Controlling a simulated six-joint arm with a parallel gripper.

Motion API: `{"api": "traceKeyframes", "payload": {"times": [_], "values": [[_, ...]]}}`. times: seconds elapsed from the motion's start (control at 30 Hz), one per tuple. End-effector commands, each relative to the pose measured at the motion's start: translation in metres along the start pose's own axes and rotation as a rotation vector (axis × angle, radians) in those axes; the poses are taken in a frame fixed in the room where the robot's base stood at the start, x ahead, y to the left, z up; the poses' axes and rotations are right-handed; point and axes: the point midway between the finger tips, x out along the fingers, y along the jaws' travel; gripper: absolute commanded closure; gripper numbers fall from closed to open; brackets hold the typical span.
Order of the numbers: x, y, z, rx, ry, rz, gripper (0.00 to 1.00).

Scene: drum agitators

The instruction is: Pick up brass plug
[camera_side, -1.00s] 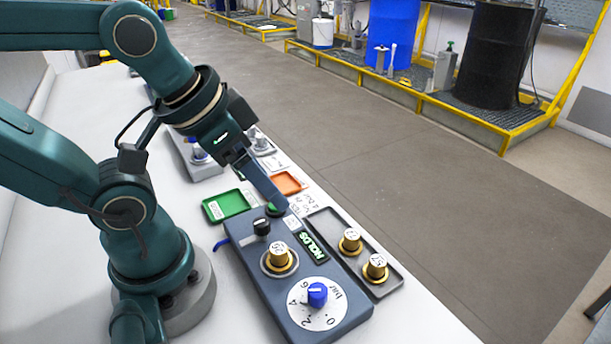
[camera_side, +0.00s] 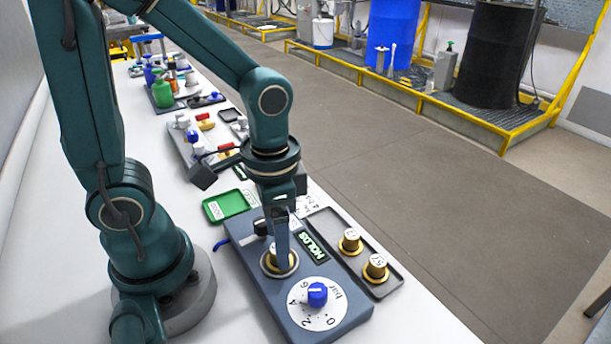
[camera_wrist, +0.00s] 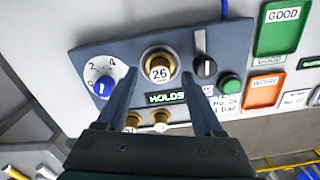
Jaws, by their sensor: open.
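A brass plug marked 26 (camera_wrist: 158,68) sits upright in a round socket on the blue-grey panel. In the side view this plug (camera_side: 270,262) is partly hidden behind my gripper (camera_side: 281,248). In the wrist view my gripper (camera_wrist: 159,74) is open, pointing down, with one finger on each side of the plug and nothing held. I cannot tell how far down the fingers reach. Two more brass plugs, one (camera_side: 350,241) farther back and one (camera_side: 376,268) nearer, stand in a dark tray (camera_side: 326,218) right of the panel.
The panel (camera_side: 262,297) also carries a blue knob (camera_side: 317,294) on a white dial, a black knob (camera_wrist: 204,67), a green button (camera_wrist: 229,84) and a HOLDS display (camera_side: 311,247). Green (camera_side: 222,207) and orange (camera_wrist: 263,91) trays lie beyond it. More equipment lines the bench behind.

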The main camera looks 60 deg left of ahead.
Motion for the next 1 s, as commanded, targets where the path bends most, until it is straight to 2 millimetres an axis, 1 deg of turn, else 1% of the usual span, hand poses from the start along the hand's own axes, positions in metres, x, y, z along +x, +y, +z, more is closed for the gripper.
{"api": "traceKeyframes", "payload": {"times": [0.1, 0.2, 0.5, 0.53, 0.57, 0.6, 0.67, 0.7, 1.0], "values": [[0.011, 0.0, 0.001, 0.0, -0.004, 0.001, 0.31], [0.017, 0.0, 0.001, 0.0, -0.003, 0.0, 0.31], [0.019, 0.0, 0.0, -0.001, 0.002, 0.0, 0.31], [0.019, 0.0, 0.0, -0.001, 0.002, 0.0, 0.35], [0.019, 0.0, 0.0, -0.001, 0.002, 0.0, 0.47], [0.019, 0.0, 0.0, -0.001, 0.002, 0.0, 0.62], [0.019, 0.0, 0.0, -0.001, 0.002, 0.0, 0.85], [0.019, 0.0, 0.0, -0.001, 0.002, 0.0, 1.0], [0.019, 0.0, 0.0, -0.001, 0.002, 0.0, 1.0]]}}
